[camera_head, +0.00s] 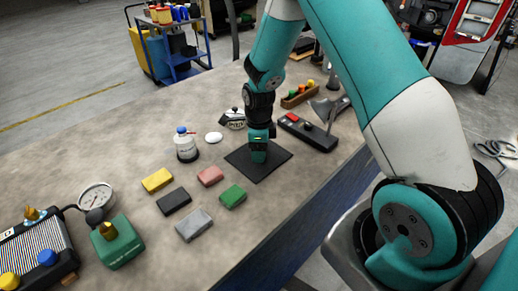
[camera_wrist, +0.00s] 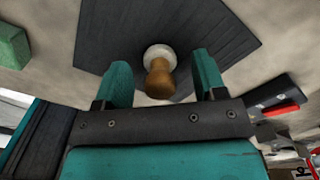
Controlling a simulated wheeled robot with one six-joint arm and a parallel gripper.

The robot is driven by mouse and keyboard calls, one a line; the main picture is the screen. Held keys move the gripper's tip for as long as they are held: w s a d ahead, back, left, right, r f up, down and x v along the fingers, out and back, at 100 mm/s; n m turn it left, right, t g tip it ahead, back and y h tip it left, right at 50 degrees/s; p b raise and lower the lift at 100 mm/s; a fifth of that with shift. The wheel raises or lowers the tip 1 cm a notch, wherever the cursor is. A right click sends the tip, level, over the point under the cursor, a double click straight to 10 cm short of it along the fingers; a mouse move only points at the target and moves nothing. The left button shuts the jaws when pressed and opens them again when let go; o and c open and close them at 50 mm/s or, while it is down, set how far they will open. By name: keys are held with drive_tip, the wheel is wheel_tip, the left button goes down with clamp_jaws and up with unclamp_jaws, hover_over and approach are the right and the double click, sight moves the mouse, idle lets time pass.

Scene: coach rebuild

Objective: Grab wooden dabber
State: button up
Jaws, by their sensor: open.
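The wooden dabber (camera_wrist: 160,80) stands on a black mat (camera_wrist: 205,30) in the wrist view, with a brown wooden handle and a pale round base. My gripper (camera_wrist: 160,85) is open, with one teal finger on each side of the dabber and visible gaps between. In the head view my gripper (camera_head: 259,153) points down over the black mat (camera_head: 262,173). The dabber is hidden behind my gripper there.
Coloured blocks, including a green one (camera_head: 232,195) and a red one (camera_head: 210,176), lie left of the mat. A dark box with a red button (camera_head: 307,132) lies right of the mat.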

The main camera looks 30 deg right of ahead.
drive_tip(key=shift+f, duration=0.5)
drive_tip(key=shift+c, duration=0.2)
drive_tip(key=c, duration=0.9)
drive_tip(key=shift+r, duration=0.1)
drive_tip(key=shift+c, duration=0.2)
